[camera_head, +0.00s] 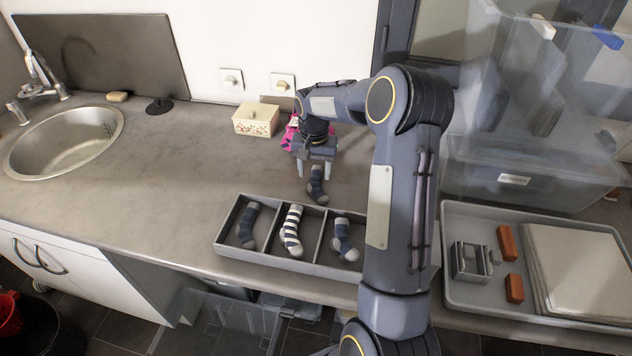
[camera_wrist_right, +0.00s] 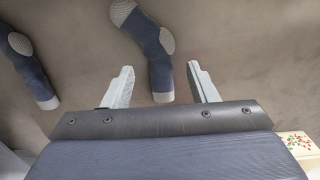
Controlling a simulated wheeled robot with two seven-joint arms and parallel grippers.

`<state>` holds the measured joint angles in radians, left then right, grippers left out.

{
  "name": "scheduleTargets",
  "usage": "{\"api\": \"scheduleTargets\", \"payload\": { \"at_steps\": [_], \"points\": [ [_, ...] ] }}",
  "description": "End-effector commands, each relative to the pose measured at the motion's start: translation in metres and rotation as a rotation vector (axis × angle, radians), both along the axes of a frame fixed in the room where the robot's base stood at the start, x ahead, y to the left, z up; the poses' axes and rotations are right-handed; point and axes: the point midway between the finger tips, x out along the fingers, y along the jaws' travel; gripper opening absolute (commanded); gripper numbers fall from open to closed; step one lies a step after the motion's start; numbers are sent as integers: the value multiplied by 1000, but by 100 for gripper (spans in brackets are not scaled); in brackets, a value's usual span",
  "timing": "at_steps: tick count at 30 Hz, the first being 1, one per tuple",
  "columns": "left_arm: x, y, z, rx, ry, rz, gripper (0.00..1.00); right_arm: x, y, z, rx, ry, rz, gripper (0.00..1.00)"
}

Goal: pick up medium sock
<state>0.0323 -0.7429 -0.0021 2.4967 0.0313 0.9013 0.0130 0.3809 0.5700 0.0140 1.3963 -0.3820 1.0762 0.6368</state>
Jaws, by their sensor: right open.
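A navy sock with grey heel, toe and cuff (camera_head: 317,185) lies on the counter behind the divided tray. My right gripper (camera_head: 314,169) is open just above and behind it, fingers pointing down. In the right wrist view the sock (camera_wrist_right: 150,40) has its cuff end between the two open fingers (camera_wrist_right: 160,68), with no visible grip. A second navy sock (camera_wrist_right: 26,62) lies on the counter at the left of that view; my arm hides it in the head view. I cannot tell which sock is the medium one. My left gripper is not in view.
The grey tray (camera_head: 325,270) holds a navy sock (camera_head: 248,222), a striped sock (camera_head: 291,232) and another navy sock (camera_head: 343,238) in separate compartments. The sink (camera_head: 65,142) is left; counter between is clear.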

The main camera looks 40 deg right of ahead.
Motion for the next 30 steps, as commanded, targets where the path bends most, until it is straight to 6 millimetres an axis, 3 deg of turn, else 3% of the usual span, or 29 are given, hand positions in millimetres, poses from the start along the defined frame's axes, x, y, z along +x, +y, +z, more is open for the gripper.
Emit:
{"api": "scheduleTargets", "payload": {
  "at_steps": [6,14,24,30],
  "points": [
    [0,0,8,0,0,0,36,0,1,-24,1,1,1,53],
    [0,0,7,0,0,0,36,0,1,-26,1,-1,1,51],
    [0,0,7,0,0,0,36,0,1,-26,1,-1,1,7],
    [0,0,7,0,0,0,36,0,1,-26,1,-1,1,5]
  ]
}}
